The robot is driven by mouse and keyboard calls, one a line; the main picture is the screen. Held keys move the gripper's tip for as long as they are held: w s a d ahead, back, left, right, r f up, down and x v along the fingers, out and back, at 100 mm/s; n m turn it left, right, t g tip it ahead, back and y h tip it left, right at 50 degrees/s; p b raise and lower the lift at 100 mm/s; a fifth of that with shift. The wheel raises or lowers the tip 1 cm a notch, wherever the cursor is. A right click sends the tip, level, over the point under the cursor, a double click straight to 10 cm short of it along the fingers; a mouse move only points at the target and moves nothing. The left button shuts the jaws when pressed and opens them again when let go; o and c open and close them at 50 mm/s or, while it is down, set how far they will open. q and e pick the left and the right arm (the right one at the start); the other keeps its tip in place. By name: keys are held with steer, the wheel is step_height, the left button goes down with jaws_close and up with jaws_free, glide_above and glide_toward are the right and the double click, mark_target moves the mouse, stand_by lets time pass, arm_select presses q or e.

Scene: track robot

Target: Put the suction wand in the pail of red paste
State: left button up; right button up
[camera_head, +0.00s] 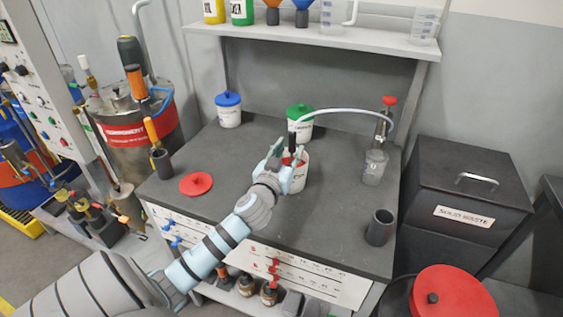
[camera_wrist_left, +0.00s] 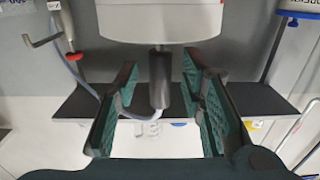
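The suction wand (camera_head: 292,139) has a dark handle and stands upright at the open white pail of red paste (camera_head: 299,182). Its lower end is hidden by my gripper and the pail, with a little red showing at the pail's mouth. A pale hose (camera_head: 345,110) runs from the wand to the right. My left gripper (camera_head: 284,153) is at the pail's mouth, around the wand. In the left wrist view the dark handle (camera_wrist_left: 160,80) is between the green finger pads, with gaps on both sides, so the gripper is open. My right gripper is out of view.
A red lid (camera_head: 196,184) lies at the table's left. A blue-lidded pail (camera_head: 229,111) and green-lidded pail (camera_head: 300,123) stand at the back. A clear jar (camera_head: 375,167) and dark cup (camera_head: 380,227) are at right. The front middle of the table is clear.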

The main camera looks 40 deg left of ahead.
arm_select(q)
steer(key=v, duration=0.9)
steer(key=shift+s, duration=0.2)
